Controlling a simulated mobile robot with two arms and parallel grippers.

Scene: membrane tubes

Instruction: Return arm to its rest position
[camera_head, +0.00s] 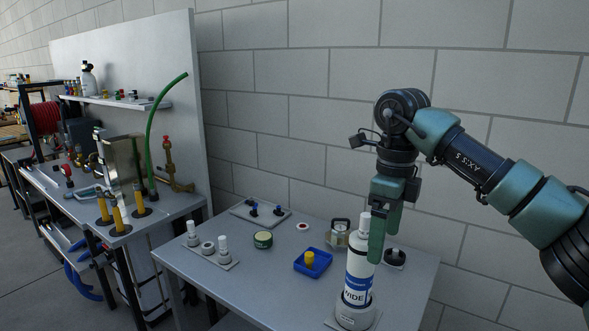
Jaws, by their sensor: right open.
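My right arm comes in from the right edge, and its green gripper (384,230) points down over the right part of the grey table (215,287). The white bottle (357,285), with a blue label band, stands upright in a round base near the table's front right. I cannot tell whether the fingers touch it. My left gripper is not in view.
A blue tray with a yellow piece (310,259), a green round tin (263,239), a plate with white fittings (222,249) and a dark round piece (395,257) are on the table. A block wall (300,110) stands behind. A bench with a green hose (151,130) is at left.

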